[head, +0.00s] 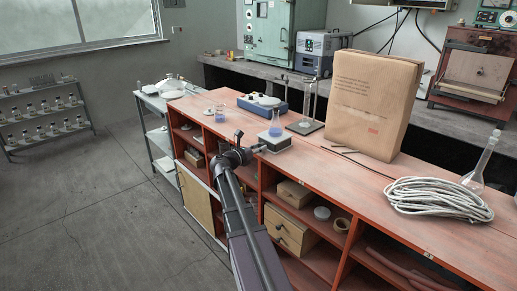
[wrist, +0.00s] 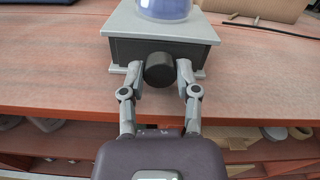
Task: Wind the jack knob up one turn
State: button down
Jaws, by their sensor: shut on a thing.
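The lab jack (wrist: 122,45) is a small grey box with a pale top plate and a base plate. It stands near the front edge of the red bench, and it also shows in the head view (head: 277,145). Its round black knob (wrist: 159,69) faces my wrist camera. My gripper (wrist: 158,78) is shut on the knob, with one finger on each side. In the head view my gripper (head: 254,150) reaches the jack from the left, and the knob is hard to make out there. A flask with blue liquid (head: 275,126) stands on the jack's top plate.
A stand with a glass vessel (head: 306,124), a blue device (head: 262,105) and small beakers (head: 219,113) are nearby. Shelves are below the bench top.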

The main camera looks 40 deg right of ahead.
jog(key=shift+d, duration=0.15)
jog(key=shift+m, duration=0.3)
jog(key=shift+d+m, duration=0.1)
jog(key=shift+m, duration=0.4)
jog(key=m, duration=0.6)
jog(key=shift+s, duration=0.1)
jog(key=shift+c, duration=1.8)
grip_release()
